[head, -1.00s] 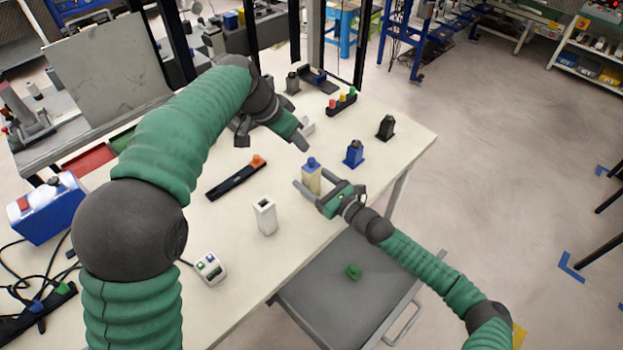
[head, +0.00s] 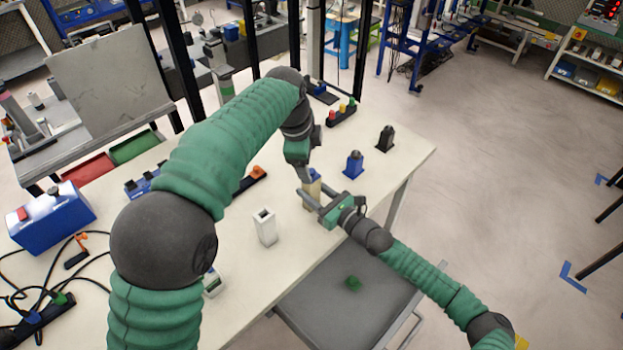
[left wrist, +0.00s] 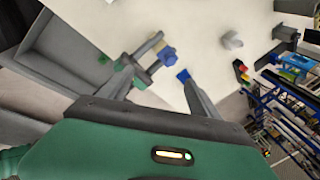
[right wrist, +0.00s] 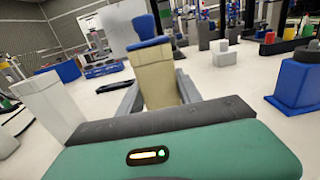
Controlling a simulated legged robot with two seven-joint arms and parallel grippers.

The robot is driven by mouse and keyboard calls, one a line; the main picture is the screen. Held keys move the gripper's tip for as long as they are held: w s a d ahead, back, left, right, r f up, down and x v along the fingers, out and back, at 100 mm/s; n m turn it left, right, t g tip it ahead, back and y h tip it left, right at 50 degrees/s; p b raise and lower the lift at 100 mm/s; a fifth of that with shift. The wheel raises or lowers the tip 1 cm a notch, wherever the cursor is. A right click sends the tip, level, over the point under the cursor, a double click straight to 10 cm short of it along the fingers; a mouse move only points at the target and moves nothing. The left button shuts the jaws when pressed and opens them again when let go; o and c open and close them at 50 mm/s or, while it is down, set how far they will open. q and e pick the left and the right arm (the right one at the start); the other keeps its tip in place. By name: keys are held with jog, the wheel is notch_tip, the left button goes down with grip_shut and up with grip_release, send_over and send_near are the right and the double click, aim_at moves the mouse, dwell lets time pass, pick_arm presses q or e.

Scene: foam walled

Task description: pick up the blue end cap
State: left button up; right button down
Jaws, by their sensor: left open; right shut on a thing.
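The blue end cap (right wrist: 147,27) sits on top of a beige block (right wrist: 159,80), upright in the right wrist view. My right gripper (head: 312,198) is shut on the beige block, one finger on each side, below the cap. My left gripper (head: 306,170) is open and hangs just above the block's top, partly hiding the cap in the head view. In the left wrist view the cap (left wrist: 167,55) shows close to the space between the open fingers. No contact between the left fingers and the cap is clear.
A white hollow block (head: 265,227) stands left of the held block. A blue block (head: 353,164) and a black block (head: 385,139) stand to its right. A grey tray (head: 318,300) with a green piece (head: 353,283) is below the table's front edge.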

aim_at(312, 172)
jog(key=shift+d, duration=0.15)
pick_arm(q)
jog(key=w+f+m+y, duration=0.1)
jog(key=m, duration=0.3)
jog(key=d+f+m+y, duration=0.1)
jog(key=f+m, duration=0.1)
jog(key=m, duration=0.2)
jog(key=w+d+f+m+t+y, duration=0.1)
jog(key=f+m, duration=0.1)
jog(key=m, duration=0.2)
jog(key=shift+w+f+m, duration=0.2)
jog(key=shift+w+m, duration=0.15)
jog(key=shift+m, duration=0.05)
jog(key=x, duration=0.4)
jog(key=shift+w+a+f, duration=0.1)
jog(key=shift+w+f, duration=0.1)
jog(key=shift+f, duration=0.05)
jog(key=shift+w+f, duration=0.25)
jog(key=shift+f, duration=0.1)
jog(key=shift+s+a+r, duration=0.1)
jog(key=shift+c, duration=1.1)
jog(key=c, duration=1.1)
notch_tip(312, 172, up, 10)
grip_shut()
pick_arm(e)
jog(key=c, duration=0.7)
grip_release()
jog(key=shift+c, duration=0.2)
